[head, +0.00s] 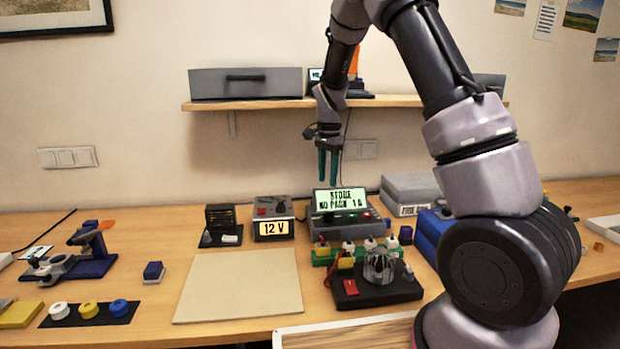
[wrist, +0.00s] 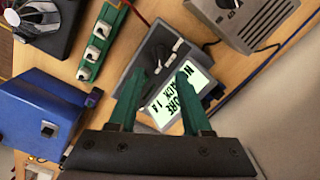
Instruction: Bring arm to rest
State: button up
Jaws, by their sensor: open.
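My gripper (head: 328,163) hangs from the arm above the back of the bench, fingers pointing down. Its two green fingers are apart with nothing between them, and the wrist view also shows the open gripper (wrist: 172,85). Below it stands a grey device with a lit display (head: 340,199), reading "STORE" and "NO PACK 1A". The same display (wrist: 180,100) lies beyond and partly behind the fingers in the wrist view. I see no contact between the fingers and the device.
A wall shelf (head: 215,105) is behind the gripper. A blue box (head: 430,232) sits right. The beige mat (head: 240,285) is bare.

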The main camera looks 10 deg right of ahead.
jog(key=s+d+r+n+t+y, duration=0.1)
jog(key=s+d+r+n+t, duration=0.1)
jog(key=s+r, duration=0.55)
jog(key=s+d+r+n+t+y, duration=0.1)
jog(key=s+d+r, duration=0.3)
jog(key=r, duration=0.6)
jog(key=s+r+n+t, duration=0.2)
jog(key=s, duration=0.7)
jog(key=s+r+n+t, duration=0.2)
jog(key=s+r, duration=0.1)
jog(key=s, duration=0.6)
jog(key=shift+d+r+n, duration=0.35)
jog(key=shift+d+n, duration=0.05)
jog(key=shift+d, duration=0.05)
jog(key=shift+s, duration=0.1)
